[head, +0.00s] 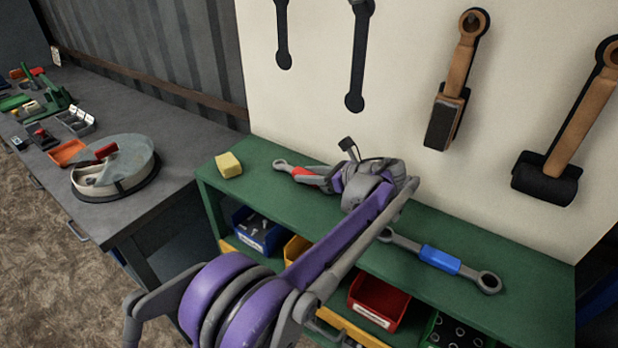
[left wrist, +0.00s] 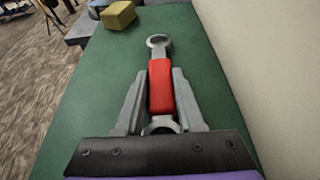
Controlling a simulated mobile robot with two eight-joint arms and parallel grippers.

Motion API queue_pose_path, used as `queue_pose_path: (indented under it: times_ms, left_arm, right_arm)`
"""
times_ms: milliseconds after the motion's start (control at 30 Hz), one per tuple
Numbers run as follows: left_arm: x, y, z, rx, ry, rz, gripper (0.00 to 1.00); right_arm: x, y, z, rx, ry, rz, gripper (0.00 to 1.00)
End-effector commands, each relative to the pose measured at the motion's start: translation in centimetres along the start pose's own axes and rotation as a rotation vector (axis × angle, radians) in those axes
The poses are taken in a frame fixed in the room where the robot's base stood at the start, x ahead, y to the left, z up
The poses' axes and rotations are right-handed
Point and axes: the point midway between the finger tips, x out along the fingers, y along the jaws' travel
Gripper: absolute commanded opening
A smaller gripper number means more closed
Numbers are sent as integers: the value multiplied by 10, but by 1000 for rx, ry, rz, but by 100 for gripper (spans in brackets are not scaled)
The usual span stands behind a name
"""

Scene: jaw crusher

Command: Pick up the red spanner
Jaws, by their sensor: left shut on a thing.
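The red spanner (head: 305,172) lies on or just above the green bench top; I cannot tell whether it touches. It has grey ring ends and a red middle grip. In the left wrist view the red spanner (left wrist: 160,85) points away from me, its far ring clear. My left gripper (head: 330,178) is shut on its red grip, with one finger on each side in the left wrist view (left wrist: 160,95). The near ring is partly hidden by the gripper. My right gripper is not in view.
A yellow block (head: 229,165) sits on the green bench (head: 270,155) left of the spanner. A blue-gripped spanner (head: 440,258) lies to the right. Hammers (head: 460,75) hang on the board behind. Bins (head: 378,302) stand below. A grey table (head: 150,125) is at left.

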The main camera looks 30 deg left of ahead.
Motion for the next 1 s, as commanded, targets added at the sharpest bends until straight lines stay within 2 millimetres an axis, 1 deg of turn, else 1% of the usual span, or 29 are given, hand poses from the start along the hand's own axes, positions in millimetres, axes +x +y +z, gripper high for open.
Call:
queue_pose_path:
  times_ms: [300,467,567,667,833,900,1000]
  left_arm:
    - [0,0,1,0,-1,0,0]
    - [-4,4,9,0,-1,0,0]
    - [-8,4,20,0,-1,0,0]
    - [-15,4,37,0,-1,0,0]
    - [-29,4,70,0,-1,0,0]
    - [-27,21,66,0,-1,0,0]
    - [-27,42,65,0,-1,0,0]
  right_arm:
    - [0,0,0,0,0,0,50]
    - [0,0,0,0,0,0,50]
    - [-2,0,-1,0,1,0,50]
    - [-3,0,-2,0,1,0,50]
    - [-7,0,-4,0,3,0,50]
    - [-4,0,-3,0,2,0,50]
    - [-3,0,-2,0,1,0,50]
